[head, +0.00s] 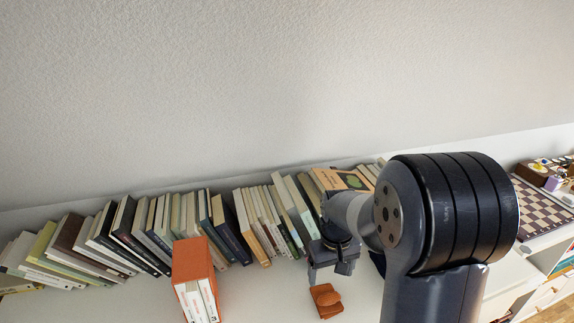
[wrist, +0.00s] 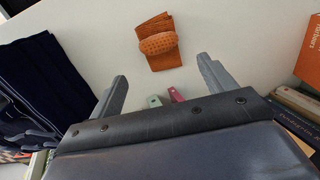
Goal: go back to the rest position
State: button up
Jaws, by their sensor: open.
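My gripper (head: 331,270) is in the lower middle of the head view, over the white surface (head: 258,300). In the wrist view my gripper (wrist: 163,88) has its two fingers spread wide with nothing between them. A small orange-brown object (head: 326,300) lies on the white surface close to the gripper. In the wrist view this orange-brown object (wrist: 160,42) lies beyond the fingertips, apart from them. The fingers do not touch it.
A row of books (head: 170,230) leans along the wall. An orange box file (head: 194,272) stands in front of them. A chessboard (head: 540,208) lies at the right. Dark blue cloth (wrist: 45,75) is at the left of the wrist view.

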aim_at(328, 292)
notch_tip(328, 292, down, 10)
jog(key=shift+s+f, duration=0.1)
jog(key=shift+f, duration=0.05)
jog(key=shift+r, duration=1.75)
